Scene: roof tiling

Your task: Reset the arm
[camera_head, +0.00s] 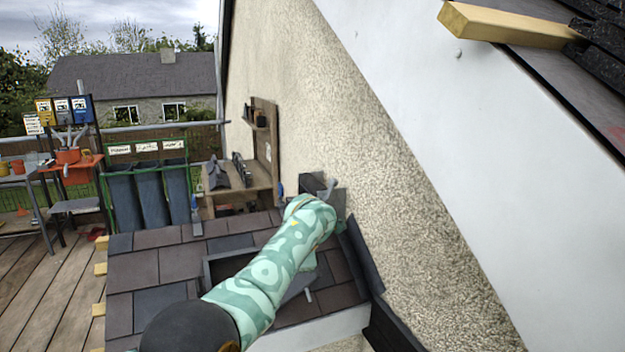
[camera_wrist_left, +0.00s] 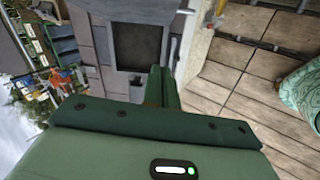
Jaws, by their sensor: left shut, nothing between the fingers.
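My left arm (camera_head: 265,280), in a patterned mint sleeve, reaches over the small tiled roof (camera_head: 155,265) in the head view. Its wrist is bent near the pebbled wall, and the arm mostly hides the gripper there. In the left wrist view my left gripper (camera_wrist_left: 163,88) shows its dark green fingers together, with nothing between them. Beyond the fingertips are the roof tiles and a dark square opening in a frame (camera_wrist_left: 137,46). My right gripper is in neither view.
A pebbled wall (camera_head: 385,190) rises close to the right of the arm. A yellow wooden beam (camera_head: 505,25) sticks out at the upper right. A wooden shelf (camera_head: 262,180), blue bins (camera_head: 145,195) and an orange bench (camera_head: 75,165) stand beyond the roof. Plank decking (camera_head: 40,290) is open at left.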

